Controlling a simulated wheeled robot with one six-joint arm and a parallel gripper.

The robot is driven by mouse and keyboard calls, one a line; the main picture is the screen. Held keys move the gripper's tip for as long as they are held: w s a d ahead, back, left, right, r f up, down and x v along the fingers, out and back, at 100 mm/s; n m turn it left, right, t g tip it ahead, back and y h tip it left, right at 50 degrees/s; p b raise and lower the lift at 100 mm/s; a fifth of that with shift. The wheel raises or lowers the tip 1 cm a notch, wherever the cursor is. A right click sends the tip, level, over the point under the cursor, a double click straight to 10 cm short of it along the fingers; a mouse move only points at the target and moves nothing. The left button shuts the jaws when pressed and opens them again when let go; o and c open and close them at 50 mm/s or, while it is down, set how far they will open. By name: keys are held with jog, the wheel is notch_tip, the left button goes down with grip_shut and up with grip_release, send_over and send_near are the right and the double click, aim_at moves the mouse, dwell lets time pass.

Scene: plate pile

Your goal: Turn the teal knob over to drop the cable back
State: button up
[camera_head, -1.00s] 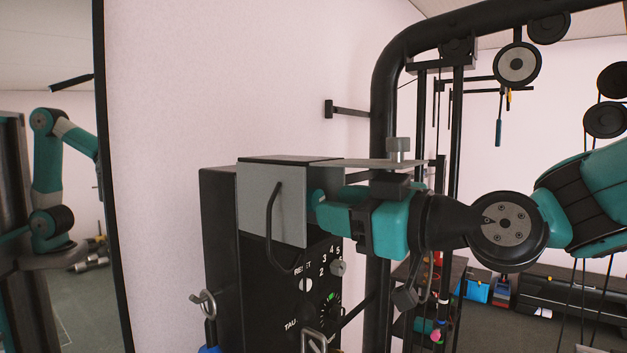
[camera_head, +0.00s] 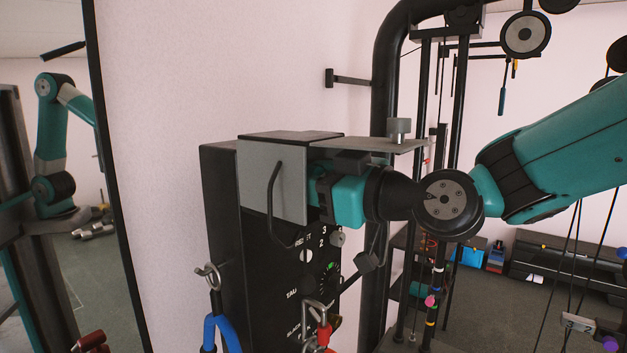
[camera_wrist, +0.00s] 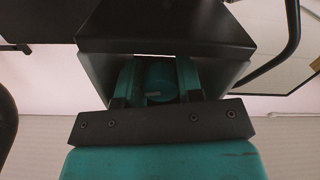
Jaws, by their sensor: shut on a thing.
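The teal knob (camera_wrist: 160,82) shows in the wrist view as a rounded teal piece inside a dark open-sided box. My gripper (camera_wrist: 158,72) reaches into that box, with one teal finger on each side of the knob, and is shut on it. In the head view my gripper (camera_head: 318,192) enters the right side of the grey-faced box (camera_head: 272,182), and the box wall hides the fingertips and the knob. I cannot tell which cable the knob works; black cables (camera_head: 568,250) hang at the right.
A black panel (camera_head: 300,265) with dials and lettering is below the box, with hooks and a blue strap (camera_head: 222,330) near it. A flat plate (camera_head: 378,145) juts out above my gripper. A black frame post (camera_head: 384,90) stands behind. A mirror (camera_head: 45,200) is at the left.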

jog(key=m+b, duration=0.2)
jog(key=m, duration=0.1)
jog(key=shift+f+m, duration=0.1)
jog(key=shift+m, duration=0.3)
jog(key=m+b, duration=0.1)
jog(key=m, duration=0.3)
jog(key=shift+s+a+m, duration=0.1)
jog(key=shift+s+m, duration=0.05)
jog(key=shift+m, duration=0.25)
dwell(0.3)
jog(key=o, duration=0.6)
